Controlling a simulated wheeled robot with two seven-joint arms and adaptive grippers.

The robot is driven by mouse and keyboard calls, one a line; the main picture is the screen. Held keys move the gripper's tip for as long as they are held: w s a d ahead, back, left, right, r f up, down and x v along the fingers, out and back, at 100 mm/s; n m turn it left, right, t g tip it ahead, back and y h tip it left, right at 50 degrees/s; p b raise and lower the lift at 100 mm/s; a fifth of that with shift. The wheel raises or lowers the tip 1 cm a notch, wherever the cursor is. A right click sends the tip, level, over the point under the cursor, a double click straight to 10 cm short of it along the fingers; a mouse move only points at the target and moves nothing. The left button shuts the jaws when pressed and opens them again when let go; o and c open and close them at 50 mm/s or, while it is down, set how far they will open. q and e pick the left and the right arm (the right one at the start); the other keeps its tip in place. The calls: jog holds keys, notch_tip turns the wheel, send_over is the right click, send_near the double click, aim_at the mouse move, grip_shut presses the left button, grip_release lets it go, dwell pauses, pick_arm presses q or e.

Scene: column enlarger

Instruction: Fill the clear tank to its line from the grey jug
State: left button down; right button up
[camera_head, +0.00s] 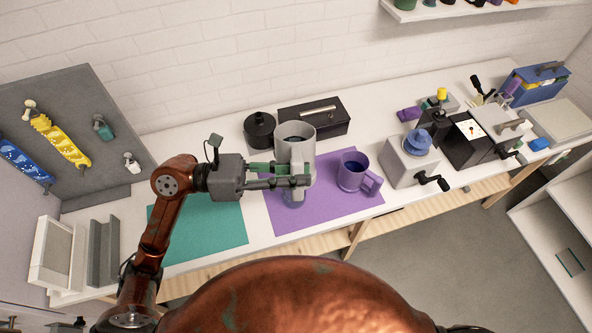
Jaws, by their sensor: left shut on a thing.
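A grey jug (296,132) is in the middle of the head view, roughly upright, with its open top showing a dark inside. My left gripper (300,181) is shut on the jug's near side, where its handle seems to be. The fingers and the jug hide much of what is behind and below. A small pale bluish round shape (293,202) shows just under the gripper on the purple mat; I cannot tell whether it is part of the clear tank. The tank and its line are not clearly seen. My right gripper is not in view.
A purple mug (352,171) stands right of the jug on the purple mat (325,203). A black round pot (260,131) and black case (332,113) stand behind. A grey cranked machine (404,165) is at right. The green mat (205,228) looks clear.

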pick_arm(q)
notch_tip(320, 180, down, 3)
jog(key=shift+r+b, duration=0.2)
jog(key=shift+b, duration=0.5)
notch_tip(320, 180, up, 2)
jog(key=n+p, duration=0.1)
jog(key=p, duration=0.2)
jog(key=shift+w, duration=0.15)
jog(key=r+n+p, duration=0.1)
jog(key=p, duration=0.1)
jog(key=r+p, duration=0.1)
jog(key=p, duration=0.2)
jog(key=shift+w+r+n, duration=0.25)
jog(key=shift+w+n, duration=0.05)
jog(key=shift+n, duration=0.1)
jog(key=shift+s+a+f+b, duration=0.1)
jog(key=shift+a+f+b, duration=0.05)
jog(key=shift+f+b, duration=1.4)
jog(key=shift+w+r+n+p, duration=0.2)
jog(key=shift+n+p, duration=0.2)
jog(key=shift+p, duration=0.2)
jog(key=shift+w+f+n, duration=0.5)
jog(key=shift+f+n, duration=0.1)
jog(key=shift+n, duration=0.3)
